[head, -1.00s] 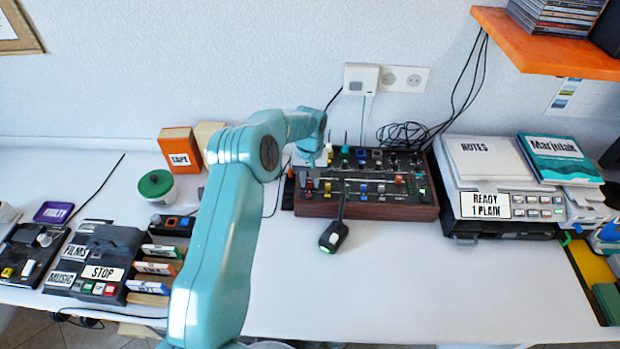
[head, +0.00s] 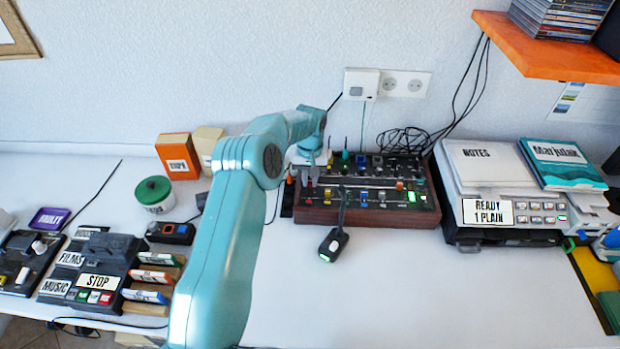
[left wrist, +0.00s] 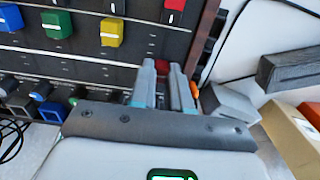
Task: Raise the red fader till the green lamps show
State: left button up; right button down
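The brown-sided mixer (head: 365,214) stands at the back middle of the table. In the left wrist view its fader caps are green, blue (left wrist: 57,22), yellow (left wrist: 111,31) and red. The red fader (left wrist: 175,6) is cut by the top edge, beyond my fingertips and apart from them. My left gripper (head: 311,176) is over the mixer's left end. In the left wrist view its two fingers (left wrist: 164,66) stand apart with a narrow gap. A dark red part (left wrist: 162,70) shows between them; I cannot tell whether they touch it. A green lamp (head: 419,196) shows at the mixer's right end. My right gripper is out of view.
A dark stalked device (head: 333,244) stands at the mixer's front. A labelled machine (head: 488,211) is on the right. A green-lidded jar (head: 154,190) and orange box (head: 178,157) are on the left.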

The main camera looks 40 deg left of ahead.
aim_at(310, 181)
pick_arm(q)
jog(key=shift+o, duration=0.7)
jog(key=shift+f, duration=0.1)
jog(key=shift+r, duration=0.4)
notch_tip(310, 181, up, 16)
jog(key=shift+f, duration=0.2)
jog(key=shift+r, duration=0.15)
